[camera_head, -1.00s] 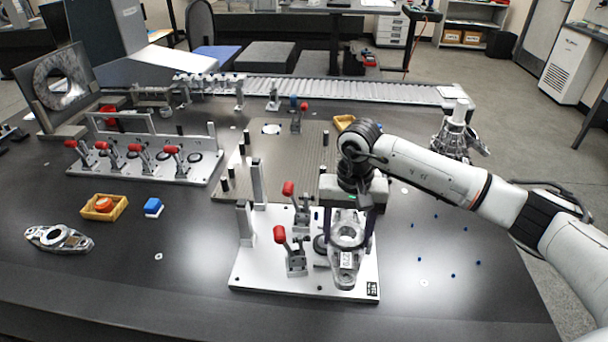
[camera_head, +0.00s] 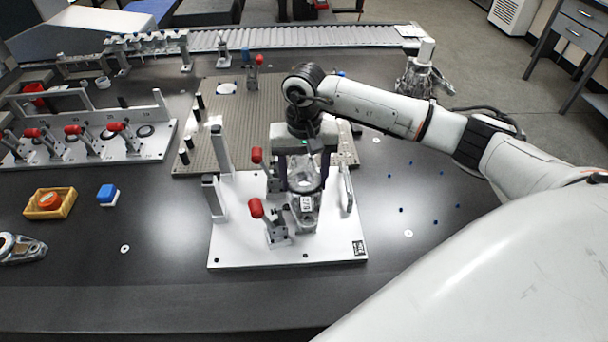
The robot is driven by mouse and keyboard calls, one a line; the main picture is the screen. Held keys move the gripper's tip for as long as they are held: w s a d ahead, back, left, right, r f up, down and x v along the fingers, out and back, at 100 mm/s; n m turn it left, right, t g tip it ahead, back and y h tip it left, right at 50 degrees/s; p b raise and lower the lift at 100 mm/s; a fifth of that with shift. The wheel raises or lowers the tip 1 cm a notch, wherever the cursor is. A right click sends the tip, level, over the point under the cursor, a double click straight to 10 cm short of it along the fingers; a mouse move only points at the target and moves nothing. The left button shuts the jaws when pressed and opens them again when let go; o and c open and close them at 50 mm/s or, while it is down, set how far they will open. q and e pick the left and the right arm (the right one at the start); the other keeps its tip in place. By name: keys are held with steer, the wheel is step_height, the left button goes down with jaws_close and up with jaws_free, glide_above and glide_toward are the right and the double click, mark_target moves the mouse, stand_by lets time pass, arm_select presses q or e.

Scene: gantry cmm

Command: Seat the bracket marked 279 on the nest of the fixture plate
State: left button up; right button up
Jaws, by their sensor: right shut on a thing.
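The fixture plate (camera_head: 235,250) is a light plate with upright posts and red-handled toggle clamps, in the middle of the head view. My right gripper (camera_head: 304,168) points down over its right half and is shut on a silver bracket (camera_head: 304,217) with a ring and a small white label. The label's digits are too small to read. The bracket is over the plate, right of the clamps. It covers the nest, and I cannot tell whether it touches. Another silver bracket (camera_head: 22,250) lies at the left edge. My left gripper is not in view.
A rack with red clamps (camera_head: 90,150) stands at the left. A yellow tray (camera_head: 68,207) and a blue block (camera_head: 107,192) lie in front of it. A perforated plate (camera_head: 235,130) is behind the fixture. The table's front is mostly clear.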

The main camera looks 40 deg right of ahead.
mark_target(304, 190)
steer(key=shift+w+f+b, duration=0.1)
steer(key=shift+f+b, duration=0.9)
steer(key=shift+f, duration=1.05)
steer(key=shift+b, duration=0.6)
stand_by(0.4)
steer(key=shift+f+b, duration=1.1)
steer(key=shift+f, duration=0.2)
steer(key=o, duration=1.6)
steer(key=shift+s+f, duration=0.1)
steer(key=shift+s, duration=0.1)
